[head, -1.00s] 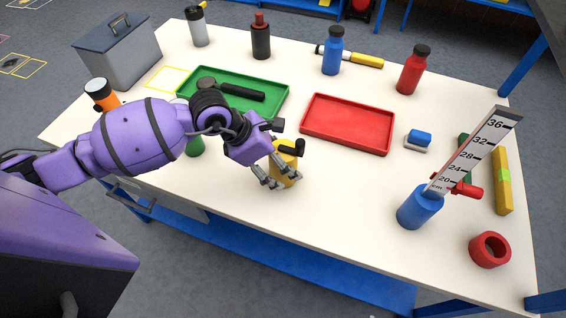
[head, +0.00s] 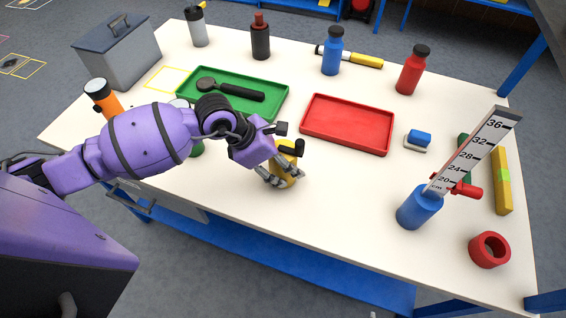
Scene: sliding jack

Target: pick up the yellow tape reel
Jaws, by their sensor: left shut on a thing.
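The yellow tape reel (head: 288,167) is a small yellow body with a black part on its upper right. It stands on the white tabletop just in front of the gap between the green and red trays. My left gripper (head: 279,178) reaches it from the left and its fingers are shut on it. The fingers and wrist hide part of the reel. I cannot tell whether it is clear of the table. My right gripper does not show.
A green tray (head: 270,113) holding a black tool (head: 240,92) lies behind my left gripper. An empty red tray (head: 346,125) is to its right. A blue cylinder (head: 417,208) with a tilted scale and a red ring (head: 489,250) stand at right. The front middle is clear.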

